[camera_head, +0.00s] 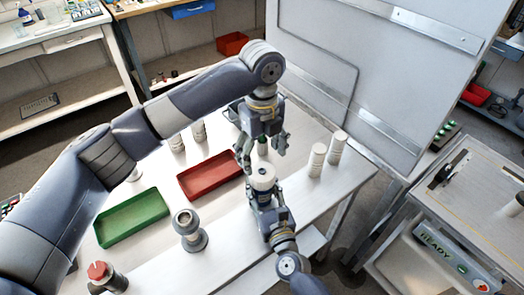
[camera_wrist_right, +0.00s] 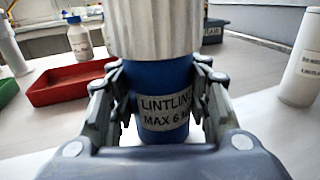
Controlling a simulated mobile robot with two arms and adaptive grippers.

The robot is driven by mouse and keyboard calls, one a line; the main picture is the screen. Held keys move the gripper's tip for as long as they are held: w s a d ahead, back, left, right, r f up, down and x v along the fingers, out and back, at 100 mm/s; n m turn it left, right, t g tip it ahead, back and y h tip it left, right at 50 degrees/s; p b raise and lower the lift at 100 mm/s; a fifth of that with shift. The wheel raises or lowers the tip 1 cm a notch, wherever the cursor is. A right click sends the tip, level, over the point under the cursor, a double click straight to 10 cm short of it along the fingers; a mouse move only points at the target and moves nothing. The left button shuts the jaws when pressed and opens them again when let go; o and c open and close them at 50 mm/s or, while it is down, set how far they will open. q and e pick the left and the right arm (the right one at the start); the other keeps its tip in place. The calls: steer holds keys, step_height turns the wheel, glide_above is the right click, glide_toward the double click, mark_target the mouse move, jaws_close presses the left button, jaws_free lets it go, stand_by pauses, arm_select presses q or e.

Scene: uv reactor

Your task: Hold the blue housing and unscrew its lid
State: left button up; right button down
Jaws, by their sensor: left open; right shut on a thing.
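The blue housing (camera_wrist_right: 165,76) stands upright between the fingers of my right gripper (camera_wrist_right: 165,108), which is shut on its body. A grey label with dark print faces the wrist camera. Its white ribbed lid (camera_wrist_right: 150,28) sits on top, and the lid also shows in the head view (camera_head: 262,173). My left gripper (camera_head: 263,155) is open and points down just above the lid. Its fingers are apart, and I cannot tell whether either one touches the lid. The right fingers partly hide the sides of the housing.
A red tray (camera_head: 211,193) and a green tray (camera_head: 104,232) lie left on the white table. A grey flanged part (camera_head: 188,228) stands in front of them. White cylinders (camera_head: 316,160) stand right of my grippers. A red-topped part (camera_head: 100,271) is at front left.

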mark_target(262, 171)
arm_select(q)
step_height(262, 171, down, 8)
steer(key=shift+r, duration=0.2)
steer(key=c, duration=1.1)
steer(key=n, duration=0.6)
steer(key=shift+s, duration=0.1)
steer(key=shift+c, duration=0.3)
steer(key=n, duration=0.5)
steer(key=shift+n, duration=0.4)
steer(key=n, duration=0.6)
steer(key=shift+d, duration=0.1)
steer(key=n, duration=0.5)
steer(key=shift+r, duration=0.1)
steer(key=shift+r, duration=0.15)
